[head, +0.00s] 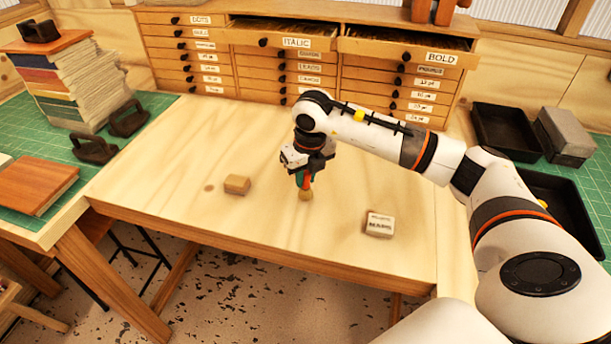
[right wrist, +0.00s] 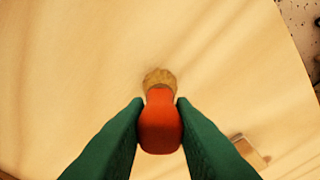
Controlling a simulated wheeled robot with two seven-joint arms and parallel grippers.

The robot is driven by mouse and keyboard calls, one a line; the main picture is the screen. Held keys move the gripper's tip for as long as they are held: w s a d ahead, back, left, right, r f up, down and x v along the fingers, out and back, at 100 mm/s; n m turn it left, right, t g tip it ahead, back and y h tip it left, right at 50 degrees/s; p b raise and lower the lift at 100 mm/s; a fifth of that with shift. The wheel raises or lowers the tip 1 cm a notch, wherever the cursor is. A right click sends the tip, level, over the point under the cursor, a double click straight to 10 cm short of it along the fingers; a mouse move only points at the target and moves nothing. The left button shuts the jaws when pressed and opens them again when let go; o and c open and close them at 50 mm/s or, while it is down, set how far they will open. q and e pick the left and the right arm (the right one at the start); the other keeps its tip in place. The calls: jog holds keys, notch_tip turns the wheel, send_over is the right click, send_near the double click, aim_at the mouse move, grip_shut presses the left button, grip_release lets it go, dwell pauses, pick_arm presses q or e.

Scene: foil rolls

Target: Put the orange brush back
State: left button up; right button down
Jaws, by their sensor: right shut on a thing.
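The orange brush (right wrist: 160,128) is between the two green fingers of my right gripper (right wrist: 160,122) in the right wrist view. Its tan bristle end (right wrist: 159,77) points away from the gripper, toward the wooden table top. In the head view my right gripper (head: 304,180) is shut on the brush over the middle of the table, with the tan bristles (head: 305,195) below the fingers. Whether the bristles touch the table I cannot tell. Most of the orange handle is hidden by the gripper in the head view. My left gripper is not in view.
A tan block (head: 237,185) lies left of the gripper, and a white labelled block (head: 379,224) lies right. The drawer cabinet (head: 290,62) stands behind, with its ITALIC and BOLD drawers pulled out. Black trays (head: 505,131) sit at right. Stacked books (head: 70,75) stand at left.

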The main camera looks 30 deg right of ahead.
jog(key=shift+f, duration=0.6)
jog(key=shift+f, duration=0.1)
jog(key=c, duration=1.2)
grip_release()
jog(key=shift+c, duration=0.2)
